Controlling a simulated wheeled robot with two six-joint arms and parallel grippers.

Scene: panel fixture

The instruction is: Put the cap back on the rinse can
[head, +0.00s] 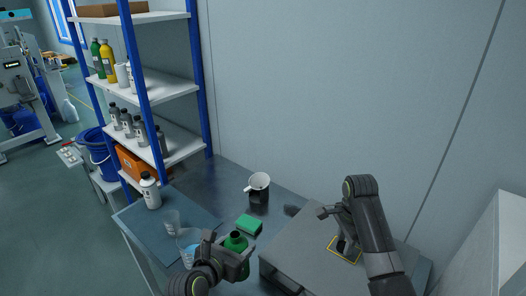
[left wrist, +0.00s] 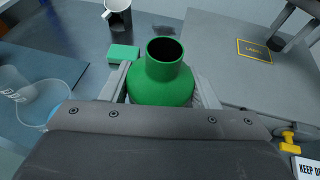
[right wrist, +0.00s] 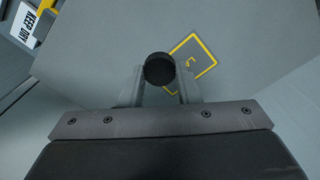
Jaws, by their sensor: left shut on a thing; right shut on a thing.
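The rinse can is green with an open dark neck; it shows in the head view (head: 236,241) and upright in the left wrist view (left wrist: 160,80). My left gripper (head: 232,256) is shut around its body, one finger on each side. The black round cap (right wrist: 159,68) is between the fingertips of my right gripper (right wrist: 159,82), which is shut on it. In the head view my right gripper (head: 342,238) is above the grey panel, over the yellow-outlined square, to the right of the can and apart from it. The cap is hard to make out there.
The grey panel box (head: 300,247) fills the right of the bench. A green block (head: 249,224) and a black-and-white mug (head: 258,195) stand behind the can. Two clear beakers (head: 172,223) and a grey bottle (head: 151,193) are at left, near a shelf rack (head: 172,91).

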